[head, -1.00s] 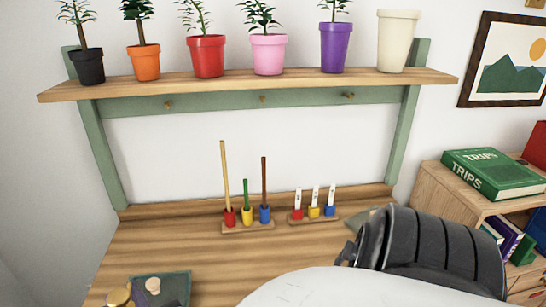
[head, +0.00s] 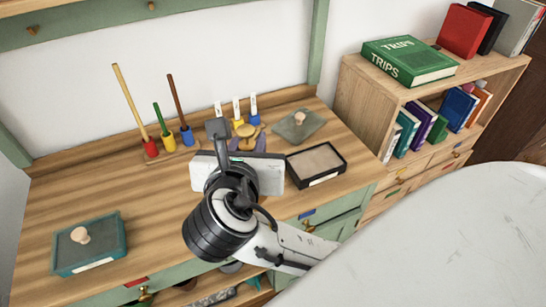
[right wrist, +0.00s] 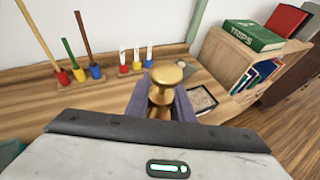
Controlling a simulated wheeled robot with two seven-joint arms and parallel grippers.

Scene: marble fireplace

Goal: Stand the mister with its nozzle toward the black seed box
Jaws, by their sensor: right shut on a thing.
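The brass mister (right wrist: 166,88) stands between the purple-grey fingers of my right gripper (right wrist: 163,106), which is shut on it. In the head view the mister (head: 246,131) shows only in part behind my right wrist; its lower body is hidden. I cannot tell which way its nozzle points or whether its base touches the desk. The black seed box (head: 317,163) sits open on the desk, to the right of my right gripper (head: 246,141). It also shows in the right wrist view (right wrist: 203,101), partly hidden by a finger. My left gripper is not in view.
A grey lid (head: 299,125) with a knob lies behind the black box. A stick stand (head: 168,145) and a row of small labelled pots (head: 238,117) line the back. A teal box (head: 88,245) sits at left. The left-middle desk is clear. A bookcase (head: 365,105) adjoins at right.

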